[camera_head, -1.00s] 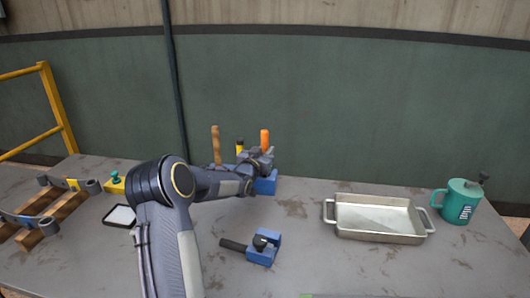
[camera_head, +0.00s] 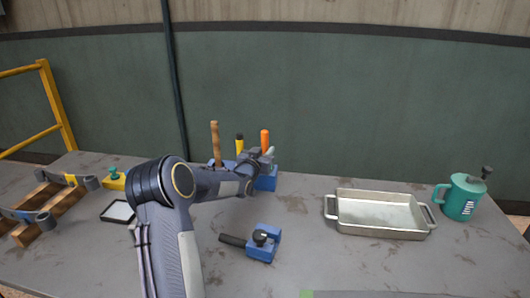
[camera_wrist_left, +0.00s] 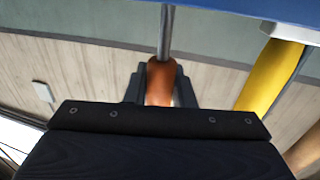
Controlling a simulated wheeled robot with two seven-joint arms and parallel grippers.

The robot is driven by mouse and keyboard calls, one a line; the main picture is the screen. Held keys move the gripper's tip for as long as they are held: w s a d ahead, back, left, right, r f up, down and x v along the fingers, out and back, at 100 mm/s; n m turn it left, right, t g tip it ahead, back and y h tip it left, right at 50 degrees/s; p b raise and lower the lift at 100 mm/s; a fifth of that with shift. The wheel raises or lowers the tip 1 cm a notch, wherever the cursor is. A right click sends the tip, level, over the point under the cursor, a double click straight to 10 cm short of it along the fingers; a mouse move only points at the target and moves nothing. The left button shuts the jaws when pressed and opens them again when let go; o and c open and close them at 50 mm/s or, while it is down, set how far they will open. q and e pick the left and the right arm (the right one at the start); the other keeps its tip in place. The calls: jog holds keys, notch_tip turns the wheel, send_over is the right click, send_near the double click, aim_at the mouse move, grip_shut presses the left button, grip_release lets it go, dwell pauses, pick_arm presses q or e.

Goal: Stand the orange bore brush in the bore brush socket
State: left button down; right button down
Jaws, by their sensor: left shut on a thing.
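The orange bore brush (camera_head: 265,138) stands roughly upright at the blue rack (camera_head: 268,183) at the back of the table. My left gripper (camera_head: 263,157) is shut on its orange handle. In the left wrist view the handle (camera_wrist_left: 160,82) sits between the two fingers (camera_wrist_left: 160,90), and a thin metal shaft runs from it toward the blue rack at the picture's top edge. The bore brush socket and the shaft's end are hidden, so I cannot tell whether the tip is in it. My right gripper is not in view.
A yellow-handled tool (camera_head: 239,143) and a wooden-handled tool (camera_head: 215,142) stand close left of the brush. A blue block with a black handle (camera_head: 262,250) lies in front. A metal tray (camera_head: 380,232) and green mug (camera_head: 462,197) stand right.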

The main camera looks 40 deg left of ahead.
pick_arm(q)
jog(key=shift+f, duration=0.3)
jog(key=c, duration=1.1)
grip_release()
jog(key=shift+c, duration=0.2)
